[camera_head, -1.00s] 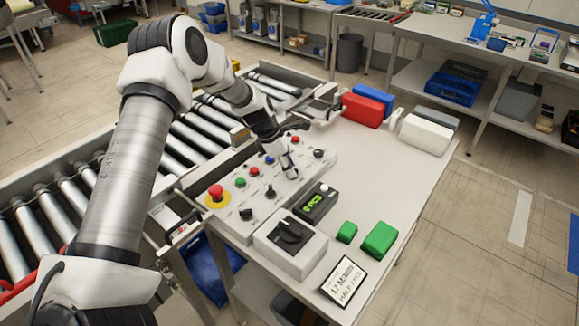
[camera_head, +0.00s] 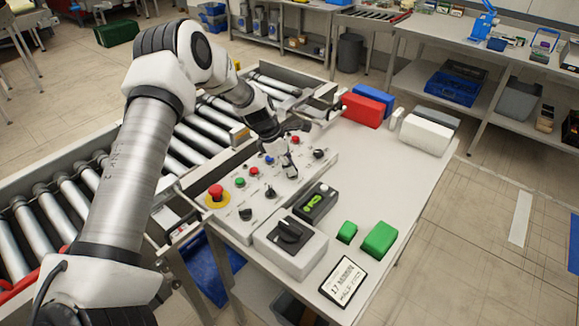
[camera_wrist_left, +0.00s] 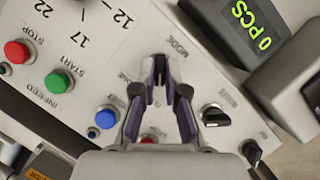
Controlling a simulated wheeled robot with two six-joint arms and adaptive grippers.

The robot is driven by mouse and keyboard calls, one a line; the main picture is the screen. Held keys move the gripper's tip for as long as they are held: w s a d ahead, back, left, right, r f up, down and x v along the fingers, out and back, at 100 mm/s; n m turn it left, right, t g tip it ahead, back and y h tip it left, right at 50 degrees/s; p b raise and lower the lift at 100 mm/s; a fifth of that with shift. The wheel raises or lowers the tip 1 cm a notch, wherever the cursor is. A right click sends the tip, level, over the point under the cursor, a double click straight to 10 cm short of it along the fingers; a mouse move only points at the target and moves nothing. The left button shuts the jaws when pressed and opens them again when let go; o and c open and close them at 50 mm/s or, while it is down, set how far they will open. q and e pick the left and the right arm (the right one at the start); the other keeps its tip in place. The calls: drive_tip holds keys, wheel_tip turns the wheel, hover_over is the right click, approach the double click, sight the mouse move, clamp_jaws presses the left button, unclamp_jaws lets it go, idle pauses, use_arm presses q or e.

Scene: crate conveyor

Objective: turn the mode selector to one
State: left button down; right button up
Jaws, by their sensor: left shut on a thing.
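The mode selector sits on the light grey control panel (camera_head: 228,226), by the printed MODE label (camera_wrist_left: 178,48) in the left wrist view. My left gripper (camera_head: 290,172) reaches down to the panel from above. In the left wrist view the two dark fingers (camera_wrist_left: 158,72) of this gripper close together beside the label, shut on the mode selector. The fingers hide the knob, so I cannot tell which position it points to. My right gripper is not in view.
Near the gripper are a blue button (camera_wrist_left: 106,117), a green START button (camera_wrist_left: 59,82), a red STOP button (camera_wrist_left: 17,51) and a black knob (camera_wrist_left: 215,117). A counter box (camera_head: 316,204) and a grey box with a large black knob (camera_head: 290,231) stand in front. The roller conveyor lies behind.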

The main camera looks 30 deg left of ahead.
use_arm(q)
drive_tip(key=m, duration=0.2)
drive_tip(key=m+g, duration=0.1)
drive_tip(key=m, duration=0.1)
drive_tip(key=shift+w+f+g+b, duration=0.1)
drive_tip(key=shift+f+g+b, duration=0.05)
drive_tip(key=shift+g+b, duration=0.2)
drive_tip(key=m+g, duration=0.1)
drive_tip(key=m, duration=0.1)
drive_tip(key=m+b, duration=0.1)
drive_tip(key=m, duration=0.1)
drive_tip(key=shift+w+m+g+h, duration=0.15)
drive_tip(key=shift+m+g+h, duration=0.15)
drive_tip(key=shift+g, duration=0.05)
drive_tip(key=m+b, duration=0.1)
drive_tip(key=m, duration=0.1)
drive_tip(key=m+g, duration=0.1)
drive_tip(key=m, duration=0.1)
drive_tip(key=shift+w+f+g+b, duration=0.1)
drive_tip(key=shift+g+b, duration=0.2)
drive_tip(key=shift+b, duration=0.05)
drive_tip(key=shift+d+m+g+y+b, duration=0.15)
drive_tip(key=shift+m+g+y+b, duration=0.4)
drive_tip(key=shift+m, duration=1.55)
drive_tip(key=c, duration=1.2)
unclamp_jaws()
drive_tip(key=shift+w, duration=0.15)
wheel_tip(320, 180, up, 10)
drive_tip(key=shift+r, duration=0.1)
